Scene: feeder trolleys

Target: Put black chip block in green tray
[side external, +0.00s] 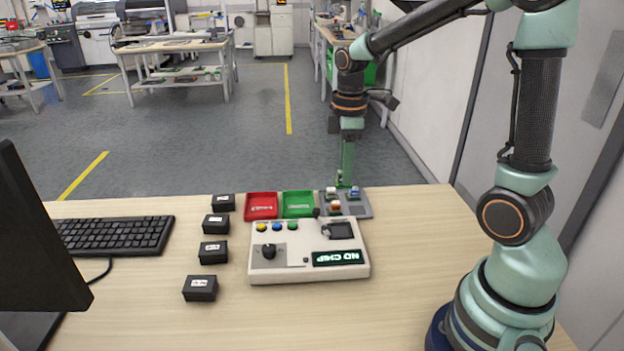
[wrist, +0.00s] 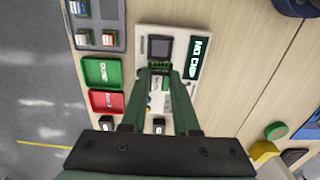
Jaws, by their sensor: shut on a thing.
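My gripper (side external: 345,184) points down over the back part of the work area, by the grey chip tray. In the wrist view its fingers (wrist: 159,78) are closed around a small block (wrist: 158,83) with a pale top. The fingers hide most of it, and its dark body is hard to make out. From above they overlap the tester, but their height is unclear. The green tray (side external: 298,205) is empty, between the red tray and the grey chip tray. It also shows in the wrist view (wrist: 102,72), left of the fingers.
The white tester (side external: 308,267) stands in front of the trays; its display (side external: 338,257) reads "NO CHIP". The red tray (side external: 261,207) is empty. The grey chip tray (side external: 362,211) holds coloured chips. Several black labelled boxes (side external: 213,251) line the left side.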

